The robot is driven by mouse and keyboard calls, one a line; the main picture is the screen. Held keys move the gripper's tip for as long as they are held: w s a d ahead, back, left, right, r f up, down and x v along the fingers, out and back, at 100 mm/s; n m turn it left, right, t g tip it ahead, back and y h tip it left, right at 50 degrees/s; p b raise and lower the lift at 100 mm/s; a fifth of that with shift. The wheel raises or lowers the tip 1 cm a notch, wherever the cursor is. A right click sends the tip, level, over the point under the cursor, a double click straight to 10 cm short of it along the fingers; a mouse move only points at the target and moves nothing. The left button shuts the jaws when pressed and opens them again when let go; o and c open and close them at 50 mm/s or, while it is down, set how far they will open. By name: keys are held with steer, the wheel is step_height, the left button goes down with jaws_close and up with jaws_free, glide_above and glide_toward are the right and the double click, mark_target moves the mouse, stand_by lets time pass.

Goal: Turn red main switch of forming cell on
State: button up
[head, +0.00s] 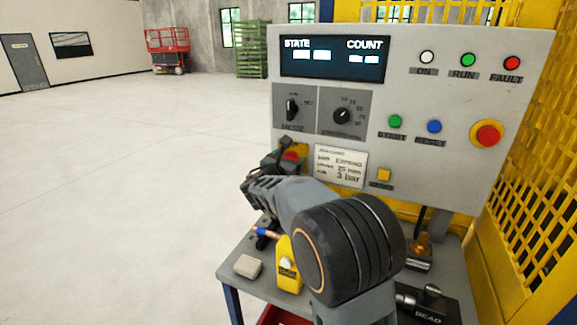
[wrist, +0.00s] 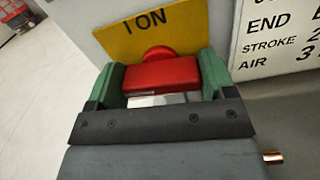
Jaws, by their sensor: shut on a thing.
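The red main switch (head: 291,156) sits on a yellow plate (wrist: 150,28) at the lower left of the grey control panel. In the wrist view its red handle (wrist: 162,74) lies between the green pads of my gripper (wrist: 160,82), which is shut on it. The plate's "I ON" mark shows just above the handle. In the head view my gripper (head: 284,160) is at the switch and covers much of it. The switch's exact turn angle is hard to tell.
The panel (head: 440,185) carries a lit display (head: 335,58), dials, coloured buttons and a red stop button (head: 487,133). Below, a grey bench (head: 228,270) holds a grey block (head: 248,266), a yellow tool (head: 288,270) and fittings. Yellow mesh fencing (head: 545,190) stands right; the left floor is clear.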

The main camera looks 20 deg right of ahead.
steer(key=m+b, duration=0.2)
steer(key=b, duration=0.1)
steer(key=m+b, duration=0.2)
steer(key=b, duration=0.2)
steer(key=shift+f, duration=0.4)
steer(key=m+b, duration=0.5)
steer(key=b, duration=0.1)
steer(key=shift+s, duration=0.1)
steer(key=m+b, duration=0.4)
steer(key=b, duration=0.1)
steer(key=shift+d, duration=0.1)
steer(key=shift+r+m+b, duration=0.1)
steer(key=shift+m+b, duration=1.4)
steer(key=shift+m, duration=0.2)
steer(key=shift+r+m, duration=0.1)
steer(key=shift+m, duration=0.2)
steer(key=o, duration=0.9)
steer(key=b+v, duration=0.1)
steer(key=v, duration=1.3)
